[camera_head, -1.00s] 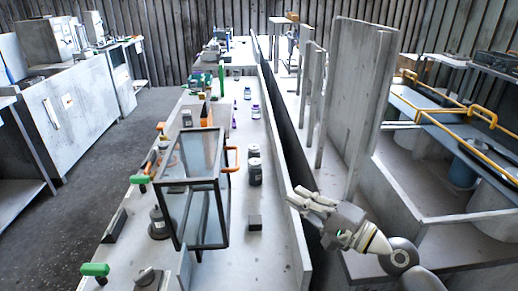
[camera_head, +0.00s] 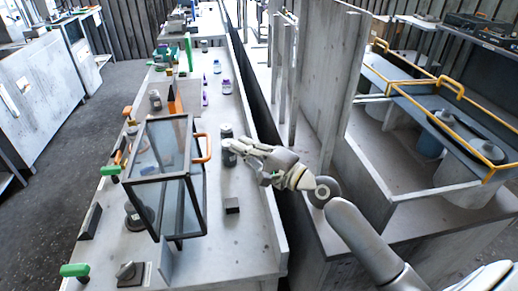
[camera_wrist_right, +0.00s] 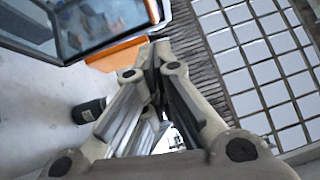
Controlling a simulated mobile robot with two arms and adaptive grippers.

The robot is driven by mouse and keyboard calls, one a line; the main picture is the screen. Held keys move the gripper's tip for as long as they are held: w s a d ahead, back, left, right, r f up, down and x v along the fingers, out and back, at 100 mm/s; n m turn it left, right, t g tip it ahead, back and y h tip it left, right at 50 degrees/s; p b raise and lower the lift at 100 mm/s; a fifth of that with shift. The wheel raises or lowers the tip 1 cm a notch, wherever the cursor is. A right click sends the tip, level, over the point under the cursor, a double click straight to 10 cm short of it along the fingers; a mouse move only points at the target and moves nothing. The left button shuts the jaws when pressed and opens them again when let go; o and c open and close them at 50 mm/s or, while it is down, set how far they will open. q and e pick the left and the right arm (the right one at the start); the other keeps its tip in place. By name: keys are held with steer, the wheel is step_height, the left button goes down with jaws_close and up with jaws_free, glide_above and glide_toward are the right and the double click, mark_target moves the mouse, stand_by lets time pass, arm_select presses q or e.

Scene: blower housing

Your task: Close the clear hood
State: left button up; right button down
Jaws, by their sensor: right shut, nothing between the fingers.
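The clear hood (camera_head: 165,180) is a box of see-through panels in a dark frame, standing on the long white bench in the head view. An orange handle (camera_head: 203,148) sticks out on its right side. The hood's dark frame (camera_wrist_right: 58,35) and the orange handle (camera_wrist_right: 118,52) also show at the top left of the right wrist view. My right gripper (camera_head: 232,147) is shut and empty, to the right of the handle and apart from it, over the bench near a dark jar. The gripper's fingers (camera_wrist_right: 155,85) fill the middle of the wrist view. My left gripper is not in view.
Dark jars (camera_head: 227,132) stand right of the handle, partly behind my gripper. A raised white edge (camera_head: 262,165) runs along the bench's right side. Small bottles (camera_head: 217,67) stand farther back.

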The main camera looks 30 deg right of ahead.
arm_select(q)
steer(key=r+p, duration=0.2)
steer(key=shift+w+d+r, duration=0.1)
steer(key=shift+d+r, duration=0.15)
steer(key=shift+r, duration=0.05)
arm_select(e)
steer(key=a, duration=0.1)
steer(key=w+a, duration=0.1)
steer(key=a, duration=0.2)
steer(key=shift+w+r, duration=0.15)
steer(key=shift+r, duration=0.15)
